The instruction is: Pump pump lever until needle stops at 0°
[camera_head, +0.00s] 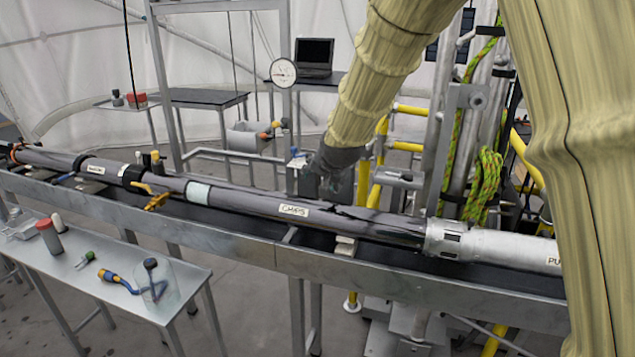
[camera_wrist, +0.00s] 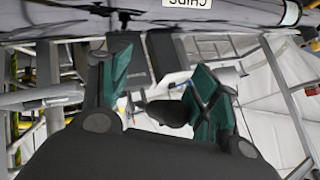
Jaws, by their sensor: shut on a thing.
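The round white gauge (camera_head: 283,73) stands on a post at the back; its needle is too small to read. My gripper (camera_head: 335,178) reaches down behind the long grey tube, mostly hidden by its own wrist and sleeve in the head view. In the wrist view my gripper (camera_wrist: 163,88) has its two green-padded fingers on either side of a dark rounded knob (camera_wrist: 168,112), which appears to be the end of the pump lever. The gripper is shut on it. The rest of the lever is hidden.
The long tube (camera_head: 250,203) lies in a metal trough (camera_head: 385,278) across the front. A side table (camera_head: 120,275) holds tools at lower left. Yellow rails (camera_head: 405,146) and green rope (camera_head: 487,180) stand close right of the gripper. A laptop (camera_head: 314,57) sits behind.

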